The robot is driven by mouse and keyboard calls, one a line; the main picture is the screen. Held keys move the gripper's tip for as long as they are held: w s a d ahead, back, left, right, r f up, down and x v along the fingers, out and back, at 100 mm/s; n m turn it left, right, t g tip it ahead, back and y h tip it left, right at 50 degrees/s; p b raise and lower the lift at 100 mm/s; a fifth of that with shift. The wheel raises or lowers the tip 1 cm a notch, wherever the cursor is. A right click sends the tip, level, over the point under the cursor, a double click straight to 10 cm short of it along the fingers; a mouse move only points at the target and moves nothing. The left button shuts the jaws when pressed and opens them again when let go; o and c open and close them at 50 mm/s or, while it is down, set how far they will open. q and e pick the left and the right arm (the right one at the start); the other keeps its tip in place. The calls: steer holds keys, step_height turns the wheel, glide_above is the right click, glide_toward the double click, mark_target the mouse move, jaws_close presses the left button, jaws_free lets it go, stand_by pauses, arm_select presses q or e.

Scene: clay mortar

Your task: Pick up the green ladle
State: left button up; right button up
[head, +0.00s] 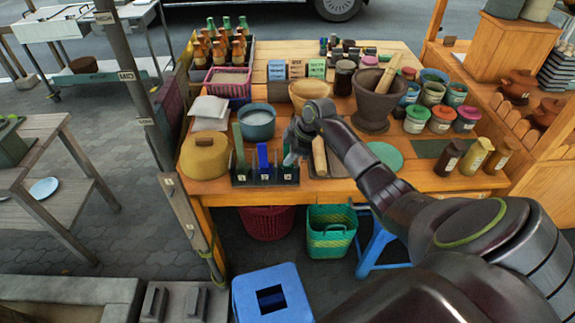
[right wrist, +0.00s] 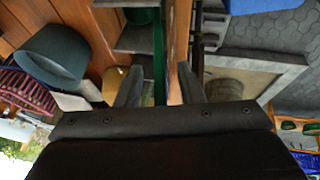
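The green ladle (head: 239,146) stands upright at the left end of a black holder (head: 265,176) on the table's front edge. A blue utensil (head: 262,156) stands in the holder's middle. My right gripper (head: 292,155) is at the holder's right end, to the right of the green ladle. In the right wrist view the fingers (right wrist: 158,88) of this gripper stand apart. A long green strip (right wrist: 159,50), seemingly the ladle, shows in the gap between them, and I see no grip on it. My left gripper is in neither view.
A yellow-brown lidded pot (head: 205,156) stands left of the holder, and a blue-grey pot (head: 257,122) behind it. A wooden rolling pin (head: 319,156) and a stone mortar (head: 376,105) are to the right. A wooden post (head: 150,120) rises at the table's left.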

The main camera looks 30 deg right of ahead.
steer(key=shift+c, duration=0.4)
jaws_close()
step_height(320, 180, up, 9)
steer(key=shift+b, duration=1.2)
steer(key=shift+r, duration=0.55)
steer(key=c, duration=0.5)
jaws_free()
steer(key=shift+c, duration=0.2)
jaws_close()
